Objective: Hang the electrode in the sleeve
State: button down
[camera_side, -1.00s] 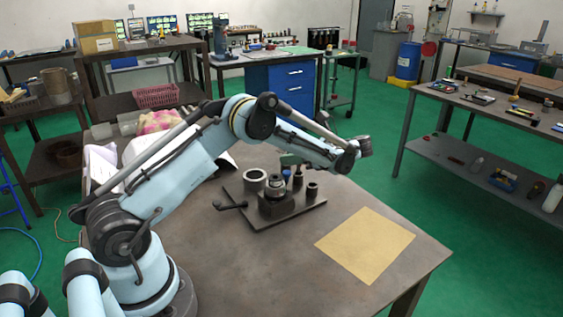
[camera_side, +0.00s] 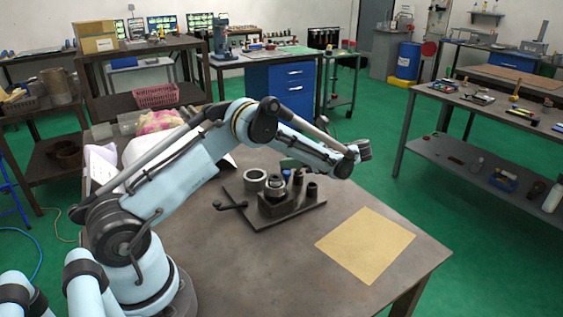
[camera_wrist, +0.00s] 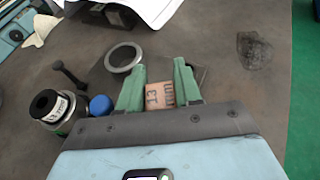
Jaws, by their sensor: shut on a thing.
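In the wrist view, my gripper (camera_wrist: 159,90) has two green fingers closed on a tan, copper-coloured block with dark markings, which I take to be the electrode (camera_wrist: 159,97). Its lower end is hidden. In the side view, my gripper (camera_side: 290,163) is small, above the back of the dark fixture plate, and the electrode cannot be made out. A dark round collar with a white printed label (camera_wrist: 48,105) stands left of my gripper in the wrist view; it may be the chuck (camera_side: 273,189) in the side view. I cannot tell which part is the sleeve.
A grey ring (camera_wrist: 124,56) lies just beyond the left finger; it also shows in the side view (camera_side: 255,180). A blue cap (camera_wrist: 101,106) is close to the gripper's left. A dark lever (camera_wrist: 70,78) sticks out nearby. The bench right of the tan sheet (camera_side: 365,245) is clear.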

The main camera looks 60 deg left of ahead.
jog(key=shift+f, duration=1.05)
jog(key=c, duration=0.7)
grip_release()
jog(key=v, duration=0.2)
jog(key=shift+w+d+r, duration=0.1)
jog(key=shift+w+d, duration=0.05)
jog(key=shift+d, duration=0.1)
notch_tip(320, 180, up, 6)
jog(key=shift+d+r, duration=0.15)
jog(key=shift+r, duration=0.5)
